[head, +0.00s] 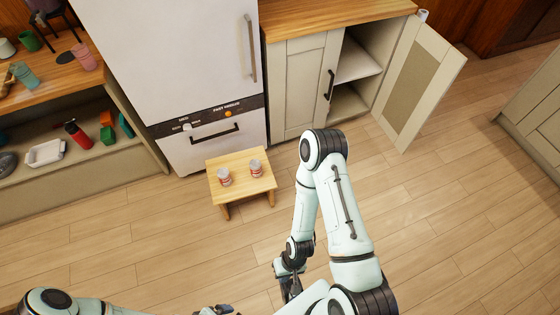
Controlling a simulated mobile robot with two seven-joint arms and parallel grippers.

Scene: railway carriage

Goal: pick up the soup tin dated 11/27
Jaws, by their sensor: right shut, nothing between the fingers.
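Two red and white tins stand upright on a small wooden stool (240,187). One is the left tin (224,177), the other the right tin (256,169), with a gap between them. Their dates are too small to read, so I cannot tell which is 11/27. My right gripper (290,292) hangs low in front of the stool, apart from both tins, shut and empty. My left arm shows at the bottom left. A small part of what looks like my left gripper (216,311) shows at the bottom edge, mostly cut off.
A white fridge (170,60) stands behind the stool. To its right a cabinet (300,85) has its right door (420,85) swung open into the room. A shelf unit (90,170) with cups, a red bottle and a white tray stands at left. The floor around the stool is clear.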

